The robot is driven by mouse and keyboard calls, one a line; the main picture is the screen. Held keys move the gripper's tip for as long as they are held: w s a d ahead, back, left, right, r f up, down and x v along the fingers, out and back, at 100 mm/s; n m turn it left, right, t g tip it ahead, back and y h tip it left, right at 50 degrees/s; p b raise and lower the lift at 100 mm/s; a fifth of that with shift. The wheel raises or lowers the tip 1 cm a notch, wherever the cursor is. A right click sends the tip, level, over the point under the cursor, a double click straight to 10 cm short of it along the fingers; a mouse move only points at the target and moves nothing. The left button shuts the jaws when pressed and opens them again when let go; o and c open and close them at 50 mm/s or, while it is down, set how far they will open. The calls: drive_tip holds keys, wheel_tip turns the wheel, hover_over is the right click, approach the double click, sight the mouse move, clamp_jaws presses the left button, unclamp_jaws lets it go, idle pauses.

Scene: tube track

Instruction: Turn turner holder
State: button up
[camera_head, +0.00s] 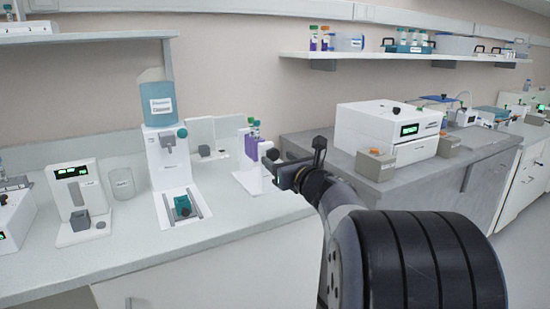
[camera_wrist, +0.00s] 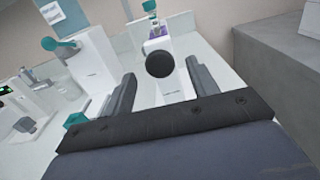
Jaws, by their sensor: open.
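A white holder, likely the turner holder (camera_wrist: 176,88), stands upright on the bench, with a round black knob (camera_wrist: 159,63) at its front. Purple and green-capped tubes (camera_head: 252,146) stand at the holder and show in the head view; my gripper partly hides this area there. My gripper (camera_wrist: 160,71) is open. In the wrist view its two dark fingers lie on either side of the knob and holder, with visible gaps. Whether the fingertips reach as far as the knob in depth, I cannot tell. In the head view the gripper (camera_head: 297,160) is at the bench's right end.
A white dispenser with a blue bottle (camera_head: 158,104) and teal parts stands left of the holder. A display device (camera_head: 78,200) and a glass beaker (camera_head: 122,183) are farther left. A grey bench (camera_head: 305,143) with a white instrument (camera_head: 385,130) stands to the right.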

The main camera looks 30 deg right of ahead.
drive_tip(key=shift+w, duration=1.35)
drive_tip(key=shift+c, duration=0.4)
drive_tip(key=c, duration=0.9)
